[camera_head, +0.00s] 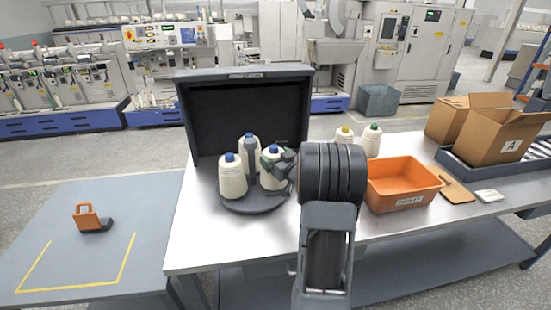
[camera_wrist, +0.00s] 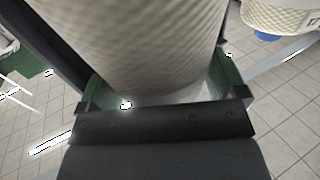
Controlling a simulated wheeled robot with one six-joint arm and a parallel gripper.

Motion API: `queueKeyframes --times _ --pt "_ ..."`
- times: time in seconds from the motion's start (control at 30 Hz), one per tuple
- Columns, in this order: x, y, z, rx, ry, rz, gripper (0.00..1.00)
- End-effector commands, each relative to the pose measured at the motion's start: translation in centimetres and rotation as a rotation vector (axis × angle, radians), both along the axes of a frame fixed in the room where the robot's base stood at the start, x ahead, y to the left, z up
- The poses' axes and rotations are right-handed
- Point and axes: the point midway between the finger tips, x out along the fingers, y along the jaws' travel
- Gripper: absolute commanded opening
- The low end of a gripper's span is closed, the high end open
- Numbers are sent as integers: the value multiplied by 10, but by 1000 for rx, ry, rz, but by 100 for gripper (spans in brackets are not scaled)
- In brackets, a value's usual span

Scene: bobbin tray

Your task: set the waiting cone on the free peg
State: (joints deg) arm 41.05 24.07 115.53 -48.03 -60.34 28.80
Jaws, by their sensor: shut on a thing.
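My gripper (camera_head: 275,162) is shut on a cream cone with a blue top (camera_head: 271,177) at the right side of the round dark tray (camera_head: 252,206). In the wrist view the held cone (camera_wrist: 135,40) fills the space between the green-lined jaws (camera_wrist: 160,92). The held cone looks upright in the head view; whether its base rests on the tray or hangs just above, I cannot tell. Two more blue-topped cones stand on the tray, one at left (camera_head: 232,179) and one at back (camera_head: 249,143). A grey post (camera_head: 251,165) shows between the cones. Any peg under the held cone is hidden.
A dark upright panel (camera_head: 245,118) stands behind the tray. An orange bin (camera_head: 402,185) is to the right, with a yellow-topped cone (camera_head: 344,135) and a green-topped cone (camera_head: 372,142) behind it. Cardboard boxes (camera_head: 495,135) are at far right.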

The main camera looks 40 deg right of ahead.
Motion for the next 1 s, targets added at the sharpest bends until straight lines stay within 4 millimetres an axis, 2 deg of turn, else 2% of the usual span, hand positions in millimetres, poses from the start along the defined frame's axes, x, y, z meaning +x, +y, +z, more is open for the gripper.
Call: queueKeyframes --times 0.87,0.9,1.0 --pt "0 0 -18 -1 -2 0 38" --pt "0 0 -16 -1 -2 0 94" --pt "0 0 -16 -1 -2 0 100"
